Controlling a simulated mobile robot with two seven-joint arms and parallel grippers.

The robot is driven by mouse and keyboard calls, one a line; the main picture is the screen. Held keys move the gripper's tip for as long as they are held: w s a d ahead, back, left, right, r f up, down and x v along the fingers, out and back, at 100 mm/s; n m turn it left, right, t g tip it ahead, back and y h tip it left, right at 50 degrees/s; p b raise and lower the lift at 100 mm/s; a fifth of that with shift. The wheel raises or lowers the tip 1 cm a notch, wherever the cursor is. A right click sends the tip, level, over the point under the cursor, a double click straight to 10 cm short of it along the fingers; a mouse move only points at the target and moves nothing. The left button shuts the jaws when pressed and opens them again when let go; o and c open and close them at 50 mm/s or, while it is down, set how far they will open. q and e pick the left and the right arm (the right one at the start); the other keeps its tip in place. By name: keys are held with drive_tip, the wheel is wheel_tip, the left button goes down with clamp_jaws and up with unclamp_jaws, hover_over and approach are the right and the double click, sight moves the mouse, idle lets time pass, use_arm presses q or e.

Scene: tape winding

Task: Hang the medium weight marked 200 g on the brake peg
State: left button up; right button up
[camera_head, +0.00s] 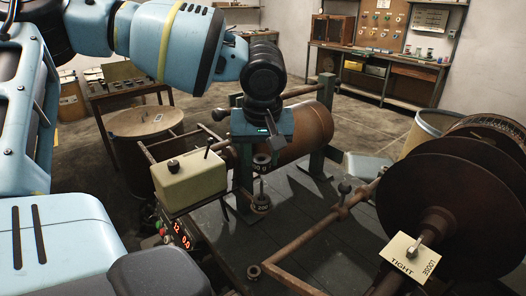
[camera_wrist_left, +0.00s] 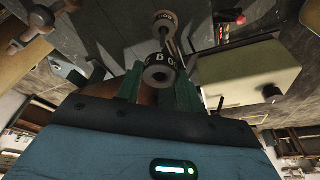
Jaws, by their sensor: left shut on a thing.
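My left gripper (camera_head: 262,150) points down over the bench, with its green fingers closed on a small dark round weight (camera_head: 262,161). I cannot single out the brake peg with certainty. My right gripper is out of view.
A cream box (camera_head: 188,180) with a black knob stands left of the weights. A brown roller (camera_head: 305,130) lies behind. A long rod (camera_head: 310,235) crosses the bench toward a large dark reel (camera_head: 440,205) with a TIGHT/LOOSE card (camera_head: 411,258). Bare bench lies between them.

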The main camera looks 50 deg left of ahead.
use_arm(q)
drive_tip(key=shift+f, duration=0.45)
drive_tip(key=shift+f+b, duration=0.85)
drive_tip(key=shift+f, duration=0.4)
drive_tip(key=shift+f+b, duration=0.5)
drive_tip(key=shift+f, duration=1)
